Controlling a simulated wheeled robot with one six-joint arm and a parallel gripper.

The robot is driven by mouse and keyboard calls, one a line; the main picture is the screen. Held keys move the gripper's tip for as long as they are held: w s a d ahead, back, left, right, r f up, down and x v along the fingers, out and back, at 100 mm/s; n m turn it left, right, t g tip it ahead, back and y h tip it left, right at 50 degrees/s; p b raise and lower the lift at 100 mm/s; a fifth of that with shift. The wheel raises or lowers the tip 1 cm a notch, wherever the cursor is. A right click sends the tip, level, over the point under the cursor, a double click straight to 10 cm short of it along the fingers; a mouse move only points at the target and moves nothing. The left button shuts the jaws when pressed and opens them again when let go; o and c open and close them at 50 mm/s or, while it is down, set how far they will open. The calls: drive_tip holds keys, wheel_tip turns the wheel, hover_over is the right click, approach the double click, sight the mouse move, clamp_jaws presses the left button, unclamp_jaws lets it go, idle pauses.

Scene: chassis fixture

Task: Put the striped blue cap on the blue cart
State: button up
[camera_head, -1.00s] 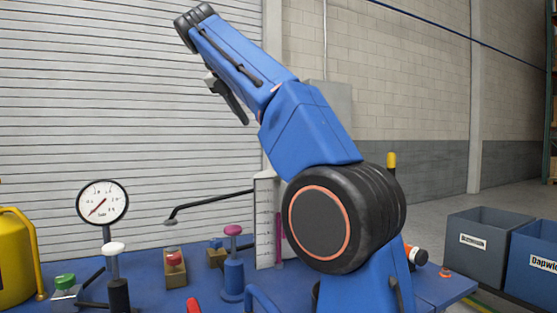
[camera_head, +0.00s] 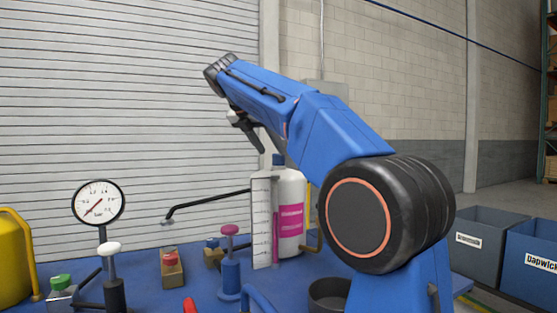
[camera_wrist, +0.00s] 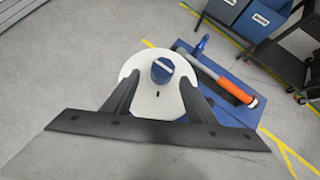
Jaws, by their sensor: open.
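The striped blue cap (camera_wrist: 162,69) is dark blue with a white stripe. It sits on top of a white bottle (camera_head: 291,205) with a pink label; the cap (camera_head: 278,160) also shows just under my forearm. In the wrist view, my open gripper (camera_wrist: 161,80) points down at the bottle, its two dark fingers on either side of the cap. A gap shows between cap and fingers; their height against it is hard to tell.
A white scale plate (camera_head: 263,222) stands close left of the bottle. A dark round cup (camera_head: 328,293) is in front. A gauge (camera_head: 98,203), knobs and a black lever (camera_head: 210,203) crowd the left. An orange-handled tool (camera_wrist: 235,92) lies beside the bottle in the wrist view.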

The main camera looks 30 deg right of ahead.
sight(275, 155)
drive_tip(key=shift+x, duration=2.2)
drive_tip(key=shift+s+d, duration=0.1)
drive_tip(key=shift+s, duration=0.1)
drive_tip(key=c, duration=1.1)
drive_tip(key=shift+r, duration=0.1)
wheel_tip(275, 155, up, 10)
drive_tip(key=shift+f, duration=0.1)
